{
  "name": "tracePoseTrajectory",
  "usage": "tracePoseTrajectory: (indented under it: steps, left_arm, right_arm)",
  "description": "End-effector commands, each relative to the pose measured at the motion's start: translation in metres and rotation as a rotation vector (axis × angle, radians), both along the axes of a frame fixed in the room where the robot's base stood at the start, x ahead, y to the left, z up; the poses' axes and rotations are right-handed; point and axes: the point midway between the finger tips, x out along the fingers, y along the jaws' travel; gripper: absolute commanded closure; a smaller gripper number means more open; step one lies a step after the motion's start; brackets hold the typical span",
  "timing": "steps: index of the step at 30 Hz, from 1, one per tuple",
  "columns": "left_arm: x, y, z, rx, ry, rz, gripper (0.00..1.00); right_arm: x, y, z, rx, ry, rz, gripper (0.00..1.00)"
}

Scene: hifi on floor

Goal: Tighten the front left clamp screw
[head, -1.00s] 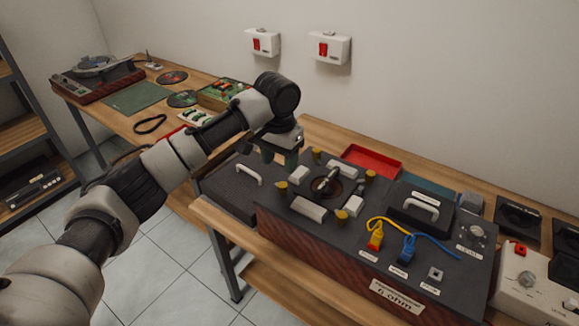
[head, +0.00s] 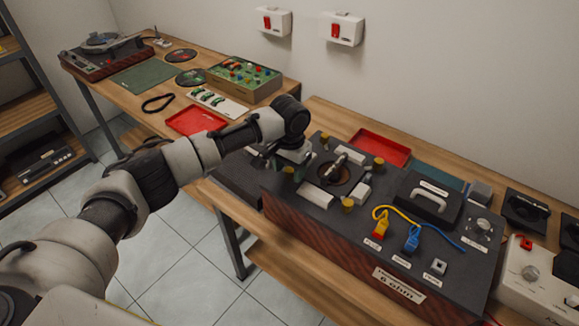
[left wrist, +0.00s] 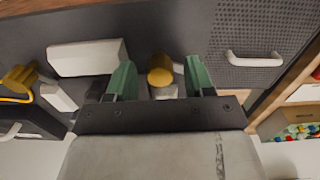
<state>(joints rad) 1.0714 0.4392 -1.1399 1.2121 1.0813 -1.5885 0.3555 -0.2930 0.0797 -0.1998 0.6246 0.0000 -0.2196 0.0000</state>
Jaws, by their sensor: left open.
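The clamp screws are yellow knobs around a round opening with a metal part on top of the dark box. The front left clamp screw (head: 288,171) is partly hidden by my left gripper (head: 282,163) in the head view. In the left wrist view, the front left clamp screw (left wrist: 160,70) shows between the two green fingers of my left gripper (left wrist: 160,74). The fingers are apart, with a visible gap on each side of the knob. The front right clamp screw (head: 347,204) and a back right one (head: 379,164) are clear. My right gripper is not in view.
White blocks and a white bar (head: 317,195) lie close around the screws. Yellow and blue cables (head: 413,238) and a black handled case (head: 428,198) stand to the right. A red tray (head: 380,148) lies behind. A dark grille with a handle (left wrist: 253,57) sits beside the box.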

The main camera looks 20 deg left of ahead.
Motion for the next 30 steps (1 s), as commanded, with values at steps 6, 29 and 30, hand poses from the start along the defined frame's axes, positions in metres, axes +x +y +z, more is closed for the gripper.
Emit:
tracePoseTrajectory:
  steps: [6,29,30]
  left_arm:
    - [0.000,0.000,-0.002,0.000,0.001,0.000,0.47]
    - [0.000,0.000,0.001,0.000,0.002,-0.067,0.96]
    - [0.000,-0.001,0.001,-0.001,0.003,-0.088,0.96]
  right_arm:
    - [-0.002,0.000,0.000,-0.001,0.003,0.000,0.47]
    - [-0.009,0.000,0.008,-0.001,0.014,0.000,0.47]
    - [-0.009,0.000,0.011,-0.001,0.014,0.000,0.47]
